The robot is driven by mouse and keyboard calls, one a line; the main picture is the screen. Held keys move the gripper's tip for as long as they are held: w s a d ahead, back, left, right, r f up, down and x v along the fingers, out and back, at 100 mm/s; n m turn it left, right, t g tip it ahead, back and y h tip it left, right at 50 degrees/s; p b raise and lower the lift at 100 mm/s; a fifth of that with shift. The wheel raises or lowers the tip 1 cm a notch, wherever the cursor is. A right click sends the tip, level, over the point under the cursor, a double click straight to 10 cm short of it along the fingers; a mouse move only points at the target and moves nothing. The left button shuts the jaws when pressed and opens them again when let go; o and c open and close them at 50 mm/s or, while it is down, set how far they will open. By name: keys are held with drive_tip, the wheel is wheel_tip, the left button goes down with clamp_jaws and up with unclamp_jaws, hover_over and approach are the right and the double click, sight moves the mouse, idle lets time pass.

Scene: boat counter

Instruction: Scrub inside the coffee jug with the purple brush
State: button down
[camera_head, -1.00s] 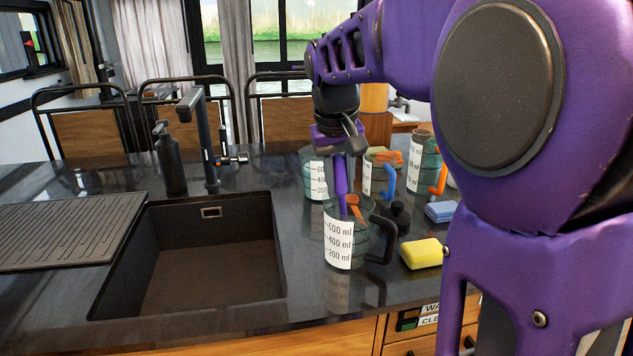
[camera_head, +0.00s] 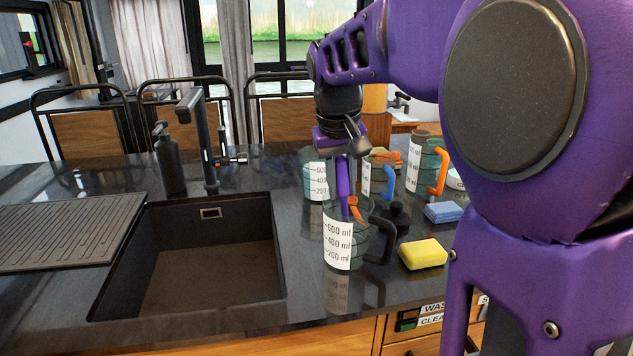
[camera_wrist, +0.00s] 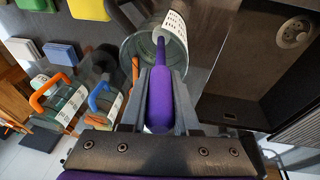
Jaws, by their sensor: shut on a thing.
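The coffee jug (camera_head: 338,244), clear with a white measuring label and a dark handle, stands upright on the counter right of the sink. My gripper (camera_head: 342,158) is above it, shut on the purple brush (camera_head: 343,178). The brush points down, its lower end inside the jug's mouth; its tip is hard to make out through the wall. In the wrist view the purple handle (camera_wrist: 161,98) lies between my fingers (camera_wrist: 160,88) and reaches into the jug (camera_wrist: 178,38). An orange piece (camera_head: 356,208) also shows at the jug's rim; what it belongs to is unclear.
A yellow sponge (camera_head: 423,254) and a blue sponge (camera_head: 443,212) lie to the right. Jugs with a blue handle (camera_head: 389,182) and an orange handle (camera_head: 439,172) stand behind, beside another jug (camera_head: 315,177). The sink (camera_head: 195,265) and tap (camera_head: 204,140) are left.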

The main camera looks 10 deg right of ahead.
drive_tip(key=shift+a+r+p, duration=0.15)
drive_tip(key=shift+r+p, duration=2.4)
drive_tip(key=shift+r, duration=0.45)
drive_tip(key=shift+a+r+p, duration=0.1)
drive_tip(key=shift+r+p, duration=2.45)
drive_tip(key=shift+r, duration=1.75)
drive_tip(key=shift+r, duration=2.25)
